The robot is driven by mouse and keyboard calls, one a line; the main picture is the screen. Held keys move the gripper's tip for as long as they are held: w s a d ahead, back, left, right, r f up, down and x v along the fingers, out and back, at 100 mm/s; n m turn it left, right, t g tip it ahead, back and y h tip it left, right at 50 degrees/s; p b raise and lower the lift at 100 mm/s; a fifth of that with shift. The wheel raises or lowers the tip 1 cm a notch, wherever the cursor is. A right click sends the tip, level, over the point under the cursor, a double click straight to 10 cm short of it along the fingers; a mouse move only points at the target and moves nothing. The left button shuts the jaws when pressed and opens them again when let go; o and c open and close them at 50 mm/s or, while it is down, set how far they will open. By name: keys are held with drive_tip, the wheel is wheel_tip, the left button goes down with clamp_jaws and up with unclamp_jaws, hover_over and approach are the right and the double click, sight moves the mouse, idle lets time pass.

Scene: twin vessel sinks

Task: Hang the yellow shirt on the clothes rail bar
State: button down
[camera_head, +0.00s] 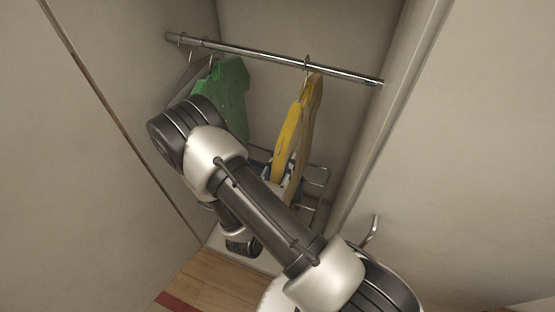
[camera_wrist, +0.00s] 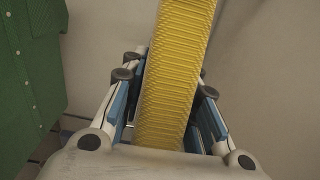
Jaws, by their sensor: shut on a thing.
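The yellow shirt (camera_head: 294,130) hangs below the metal clothes rail bar (camera_head: 270,58) in the head view, right of the middle. A hanger hook (camera_head: 307,62) above it is at the bar; it looks hooked over it. In the wrist view the yellow shirt (camera_wrist: 178,75) runs down between the two blue-padded fingers of my gripper (camera_wrist: 165,115). My gripper is shut on the shirt's lower part. In the head view my arm and the shirt partly hide the gripper.
The green shirt also shows at the left of the wrist view (camera_wrist: 30,75). A wire rack (camera_head: 318,178) stands low behind the yellow shirt. Closet walls close in on both sides.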

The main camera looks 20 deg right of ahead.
drive_tip(key=s+d, duration=0.5)
drive_tip(key=shift+s+d+b, duration=0.25)
drive_tip(key=shift+b, duration=0.1)
idle(0.6)
drive_tip(key=shift+f, duration=0.1)
drive_tip(key=shift+f, duration=0.2)
idle(0.3)
drive_tip(key=c, duration=1.2)
unclamp_jaws()
